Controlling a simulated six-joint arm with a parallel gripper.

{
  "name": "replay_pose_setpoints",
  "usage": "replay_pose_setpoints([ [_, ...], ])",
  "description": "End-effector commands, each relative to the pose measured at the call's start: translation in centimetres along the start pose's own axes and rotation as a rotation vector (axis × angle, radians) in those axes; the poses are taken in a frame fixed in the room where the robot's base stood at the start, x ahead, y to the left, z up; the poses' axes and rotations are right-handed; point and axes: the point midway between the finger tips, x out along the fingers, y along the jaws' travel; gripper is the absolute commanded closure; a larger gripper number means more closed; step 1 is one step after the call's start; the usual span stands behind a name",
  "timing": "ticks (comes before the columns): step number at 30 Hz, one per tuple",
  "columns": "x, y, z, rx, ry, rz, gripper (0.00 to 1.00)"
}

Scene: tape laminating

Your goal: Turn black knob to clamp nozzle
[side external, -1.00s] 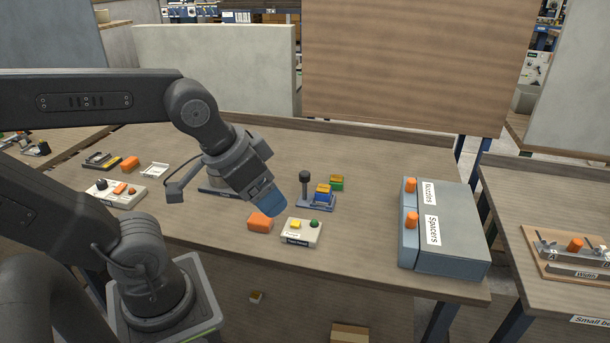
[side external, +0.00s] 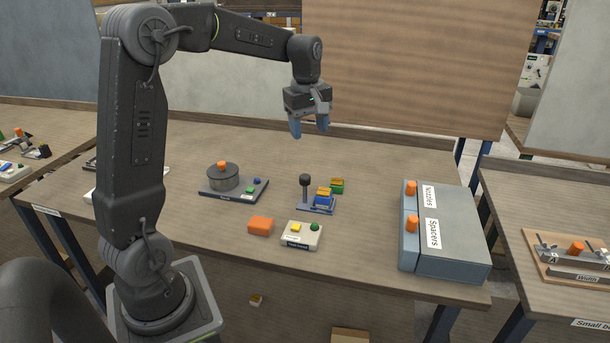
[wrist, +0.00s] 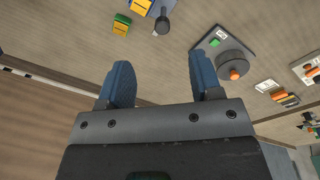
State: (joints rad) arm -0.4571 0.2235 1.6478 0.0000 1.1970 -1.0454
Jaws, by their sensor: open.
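The black knob (side external: 305,179) stands upright on a small blue base plate (side external: 319,209) in the middle of the table. A blue and yellow block (side external: 323,196) sits on that plate beside the knob, and a green and yellow block (side external: 337,185) is just behind it. The knob also shows near the top of the wrist view (wrist: 162,23). I cannot make out a separate nozzle. My gripper (side external: 310,134) points down with blue fingers apart, empty, well above the back of the table. Its fingers also show in the wrist view (wrist: 160,85).
A round grey device with an orange knob (side external: 222,173) stands left of the knob. In front are an orange block (side external: 261,225) and a white button box (side external: 302,235). Grey boxes labelled Nozzles and Spacers (side external: 450,230) stand at the right. Bare table lies behind the knob.

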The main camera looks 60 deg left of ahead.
Motion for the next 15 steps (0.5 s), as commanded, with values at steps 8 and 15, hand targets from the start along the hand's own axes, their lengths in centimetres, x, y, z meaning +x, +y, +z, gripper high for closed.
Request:
replay_pose_setpoints([
  [8, 3.1, 1.3, -4.9, -0.258, -0.028, -0.067, 0.41],
  [15, 5.7, 1.1, -4.9, -0.268, -0.030, -0.073, 0.41],
])
